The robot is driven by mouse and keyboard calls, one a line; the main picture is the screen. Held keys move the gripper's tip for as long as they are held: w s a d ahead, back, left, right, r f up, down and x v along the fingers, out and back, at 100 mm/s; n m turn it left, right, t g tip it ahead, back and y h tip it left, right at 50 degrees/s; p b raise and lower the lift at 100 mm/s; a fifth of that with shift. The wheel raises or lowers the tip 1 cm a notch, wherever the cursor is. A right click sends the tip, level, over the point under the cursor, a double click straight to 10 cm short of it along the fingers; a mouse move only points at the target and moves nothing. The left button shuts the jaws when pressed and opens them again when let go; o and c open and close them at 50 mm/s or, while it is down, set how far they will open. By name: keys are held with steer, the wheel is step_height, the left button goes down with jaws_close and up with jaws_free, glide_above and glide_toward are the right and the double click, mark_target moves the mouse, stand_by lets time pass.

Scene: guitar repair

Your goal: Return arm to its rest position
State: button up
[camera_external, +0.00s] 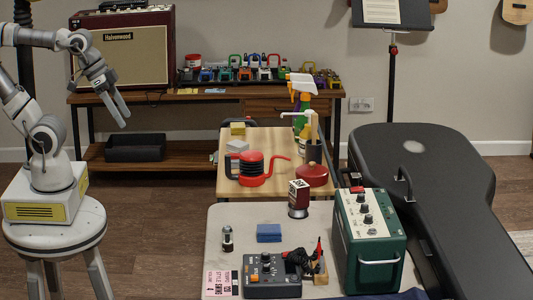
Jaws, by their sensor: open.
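My gripper (118,104) is at the upper left in the external view, raised and angled down to the right. Its two long grey fingers are apart, with nothing between them. It hangs in front of the wooden shelf bench and the amplifier, clear of the work tables. My arm stands on a round grey stool at the left and is bent, with its upper links running out of the picture's left edge.
A wooden table (207,174) holds a red-and-black winder, spray bottle and small blocks. A pale table (222,215) in front holds a green box (368,240), a grey pedal (272,277) and a blue block (269,233). A black guitar case (440,165) lies right. The floor between stool and tables is clear.

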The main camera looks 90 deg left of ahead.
step_height(320, 180, up, 16)
steer(key=p, duration=1.5)
steer(key=shift+f+p, duration=0.15)
steer(key=shift+p, duration=0.15)
